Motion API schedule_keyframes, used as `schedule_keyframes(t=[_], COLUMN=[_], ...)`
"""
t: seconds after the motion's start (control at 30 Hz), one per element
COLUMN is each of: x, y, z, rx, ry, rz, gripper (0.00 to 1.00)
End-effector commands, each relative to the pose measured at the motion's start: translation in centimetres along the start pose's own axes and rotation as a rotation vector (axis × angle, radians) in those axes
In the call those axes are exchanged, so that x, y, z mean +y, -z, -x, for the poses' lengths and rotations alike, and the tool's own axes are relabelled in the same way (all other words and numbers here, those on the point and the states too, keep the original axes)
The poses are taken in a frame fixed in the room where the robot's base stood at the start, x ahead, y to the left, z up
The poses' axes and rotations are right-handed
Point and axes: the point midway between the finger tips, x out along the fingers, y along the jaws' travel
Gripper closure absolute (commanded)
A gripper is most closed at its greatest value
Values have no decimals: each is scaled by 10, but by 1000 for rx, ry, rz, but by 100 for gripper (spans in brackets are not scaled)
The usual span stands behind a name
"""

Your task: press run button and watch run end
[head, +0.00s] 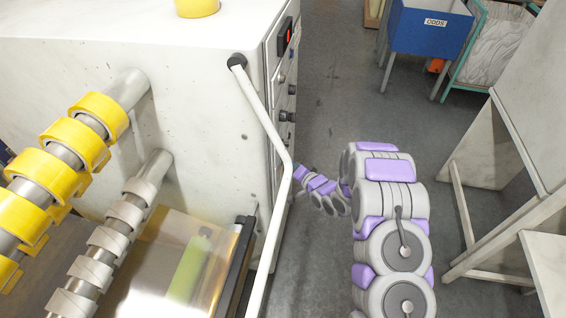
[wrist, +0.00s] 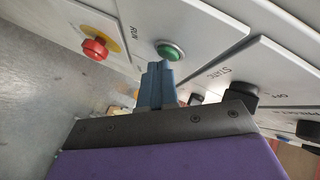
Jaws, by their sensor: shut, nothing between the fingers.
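The green run button (wrist: 170,51) sits on a pale panel labelled RUN in the wrist view. My gripper (wrist: 158,68) is shut and empty, its blue fingers pointing up at the panel. The fingertips appear just below the green button in the picture; I cannot tell whether they touch it. In the head view my purple and grey arm reaches forward along the side of the white machine (head: 200,110), and the gripper itself is hidden there. Rolls of yellow tape (head: 98,112) sit on a metal shaft at the left.
A red stop button (wrist: 95,48) on a yellow plate is left of the green one. Black knobs (wrist: 240,95) are at the right. A white bar (head: 268,120) runs along the machine's corner. A blue bin (head: 425,30) stands at the back; a white table is at the right.

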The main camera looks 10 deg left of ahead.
Motion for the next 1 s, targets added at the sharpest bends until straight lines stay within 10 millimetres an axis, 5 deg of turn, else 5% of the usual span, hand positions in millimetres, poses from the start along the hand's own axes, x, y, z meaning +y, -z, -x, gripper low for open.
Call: schedule_keyframes(t=[1.0], x=[7], y=[6], z=[10], rx=[0], ry=[1], rz=[0], gripper=[100])
